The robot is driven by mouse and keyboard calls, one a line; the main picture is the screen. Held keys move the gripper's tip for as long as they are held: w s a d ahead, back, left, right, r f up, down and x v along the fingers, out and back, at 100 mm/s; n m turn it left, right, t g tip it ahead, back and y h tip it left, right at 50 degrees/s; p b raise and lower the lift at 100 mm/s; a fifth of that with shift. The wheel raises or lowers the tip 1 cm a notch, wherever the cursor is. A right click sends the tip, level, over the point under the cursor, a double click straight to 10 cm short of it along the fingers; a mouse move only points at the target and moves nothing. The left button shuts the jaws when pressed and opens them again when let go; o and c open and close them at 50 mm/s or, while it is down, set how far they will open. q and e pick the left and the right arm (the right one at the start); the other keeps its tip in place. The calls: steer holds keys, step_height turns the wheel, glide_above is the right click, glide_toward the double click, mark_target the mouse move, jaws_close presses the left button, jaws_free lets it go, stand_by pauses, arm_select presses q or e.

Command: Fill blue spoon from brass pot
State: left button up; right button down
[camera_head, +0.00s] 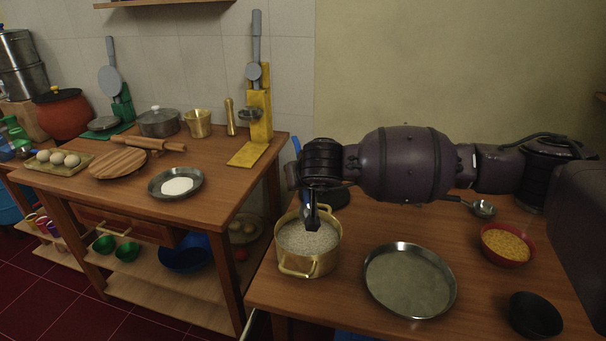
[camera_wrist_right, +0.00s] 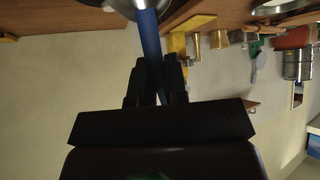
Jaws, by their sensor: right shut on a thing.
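The brass pot (camera_head: 322,265) stands at the left end of the right-hand table. It is filled with pale grains (camera_head: 308,238). My right gripper (camera_head: 313,212) is above the pot, pointing down. In the right wrist view my right gripper (camera_wrist_right: 157,75) is shut on the blue handle of the blue spoon (camera_wrist_right: 151,35). A bit of the blue spoon (camera_head: 297,146) also shows behind my wrist in the head view. My wrist and fingers mostly hide the spoon there, so I cannot tell whether its bowl touches the grains. My left gripper is out of view.
A round metal pan (camera_head: 450,290) lies right of the pot. A red bowl of yellow grains (camera_head: 505,260), a black bowl (camera_head: 535,315) and a ladle (camera_head: 484,208) are farther right. The left table (camera_head: 110,194) holds boards and pots across a gap.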

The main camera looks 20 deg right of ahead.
mark_target(306, 201)
steer(key=shift+t, duration=0.5)
steer(key=shift+s+f+b, duration=0.25)
steer(key=shift+f+b, duration=0.25)
steer(key=shift+f, duration=0.75)
steer(key=shift+s+f+b, duration=0.25)
steer(key=shift+f+b, duration=0.25)
steer(key=shift+f, duration=0.75)
steer(key=shift+s+f+b, duration=0.1)
steer(key=shift+f+b, duration=0.25)
steer(key=shift+f, duration=0.3)
steer(key=shift+a+r+p, duration=0.1)
steer(key=shift+r+p, duration=0.4)
steer(key=shift+p, duration=0.25)
steer(key=shift+r, duration=0.15)
arm_select(q)
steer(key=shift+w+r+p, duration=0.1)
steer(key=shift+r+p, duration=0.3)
steer(key=shift+p, duration=0.5)
arm_select(e)
steer(key=shift+f, duration=0.2)
